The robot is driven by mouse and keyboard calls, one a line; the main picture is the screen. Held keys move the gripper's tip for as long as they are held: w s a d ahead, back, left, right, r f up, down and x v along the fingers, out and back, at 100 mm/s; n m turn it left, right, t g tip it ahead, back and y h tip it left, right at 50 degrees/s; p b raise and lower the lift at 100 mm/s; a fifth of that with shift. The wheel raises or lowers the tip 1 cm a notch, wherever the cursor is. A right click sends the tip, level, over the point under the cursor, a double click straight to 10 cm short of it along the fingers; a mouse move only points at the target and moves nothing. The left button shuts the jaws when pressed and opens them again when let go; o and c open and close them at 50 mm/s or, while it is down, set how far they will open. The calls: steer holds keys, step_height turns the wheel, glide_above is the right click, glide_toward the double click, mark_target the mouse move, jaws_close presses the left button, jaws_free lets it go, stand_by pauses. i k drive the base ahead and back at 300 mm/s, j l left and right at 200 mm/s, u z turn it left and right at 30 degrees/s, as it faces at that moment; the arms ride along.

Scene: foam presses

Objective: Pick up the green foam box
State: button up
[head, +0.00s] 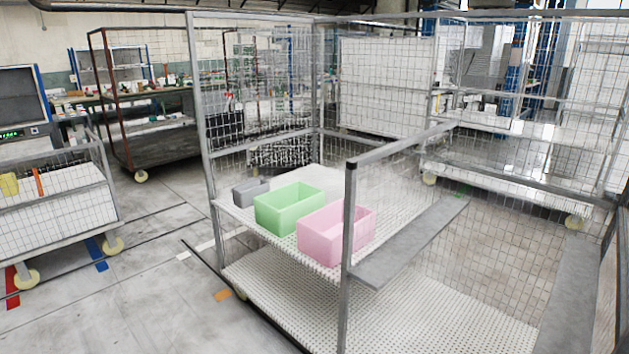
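The green foam box (283,212) is an open-topped box on the upper white perforated shelf (300,174) of a grey metal cage cart. It stands upright between a small grey box (249,193) on its left and a pink box (322,240) on its right. The pink box overlaps or nearly touches its right end from this angle. My gripper is not in the head view.
The cart's grey corner post (348,270) stands in front of the pink box. Mesh walls (255,100) enclose the cart's back and side. Another mesh cart (50,215) stands at the left. The floor (150,300) between the carts is mostly clear.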

mark_target(278, 211)
steer(key=i+j+z, duration=0.65)
steer(key=j, duration=0.25)
steer(key=i+j, duration=0.15)
steer(key=j, duration=0.2)
steer(key=i+j+z, duration=0.1)
steer(key=j, duration=0.25)
steer(key=i+j, duration=0.25)
steer(key=j, duration=0.15)
steer(key=i+j+z, duration=0.15)
steer(key=j, duration=0.2)
steer(key=i+j, duration=0.15)
steer(key=j, duration=0.2)
steer(key=i+j, duration=0.15)
steer(key=j, duration=0.2)
steer(key=i+j, duration=0.15)
steer(key=j, duration=0.2)
steer(key=i+j, duration=0.1)
steer(key=j, duration=0.2)
steer(key=i+j, duration=0.15)
steer(key=j, duration=0.2)
steer(key=i+j, duration=0.15)
steer(key=j, duration=0.2)
steer(key=i+j, duration=0.15)
steer(key=j, duration=0.2)
steer(key=z, duration=0.05)
